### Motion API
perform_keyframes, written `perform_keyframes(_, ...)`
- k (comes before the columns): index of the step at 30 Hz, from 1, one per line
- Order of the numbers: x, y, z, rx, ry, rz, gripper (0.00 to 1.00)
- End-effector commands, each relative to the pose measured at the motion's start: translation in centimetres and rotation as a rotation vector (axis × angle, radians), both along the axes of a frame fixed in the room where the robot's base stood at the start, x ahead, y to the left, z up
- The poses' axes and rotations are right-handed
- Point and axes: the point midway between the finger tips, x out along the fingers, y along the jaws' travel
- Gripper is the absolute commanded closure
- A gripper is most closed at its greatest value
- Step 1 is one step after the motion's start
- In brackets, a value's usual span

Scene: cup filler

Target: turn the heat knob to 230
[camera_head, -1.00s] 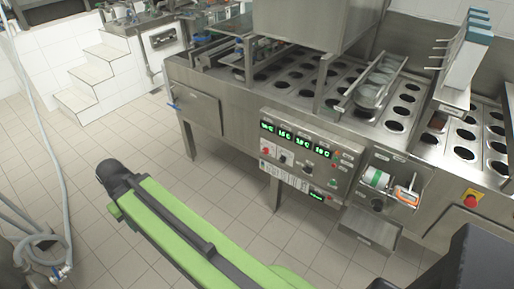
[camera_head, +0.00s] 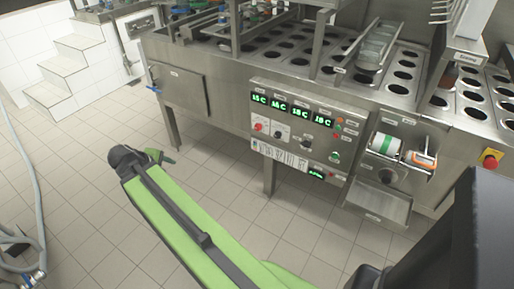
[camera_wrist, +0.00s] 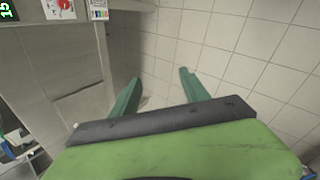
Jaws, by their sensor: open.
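The control panel (camera_head: 297,131) is on the front of the steel machine, with several green displays above a row of knobs. A red knob (camera_head: 258,127) is at its left, a black knob on a white plate (camera_head: 278,134) beside it, and a dark knob (camera_head: 307,144) further right. The labels are too small to tell which is the heat knob.
A roll unit (camera_head: 398,146) and a sloping steel tray (camera_head: 377,200) stick out right of the panel. A red stop button (camera_head: 491,161) is further right. Machine legs (camera_head: 270,165) stand below.

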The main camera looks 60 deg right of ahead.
Motion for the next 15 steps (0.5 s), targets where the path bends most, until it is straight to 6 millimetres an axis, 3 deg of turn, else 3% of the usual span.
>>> perform_keyframes(1,-0.6,-3.6,-4.4,-0.095,0.037,0.036,0.46)
perform_keyframes(6,-3.1,-14.7,-7.6,-0.44,0.263,0.19,0.46)
perform_keyframes(10,-5.6,-21.3,-8.9,-0.666,0.511,0.29,0.46)
perform_keyframes(15,-8.0,-26.3,-9.3,-0.85,0.815,0.375,0.46)
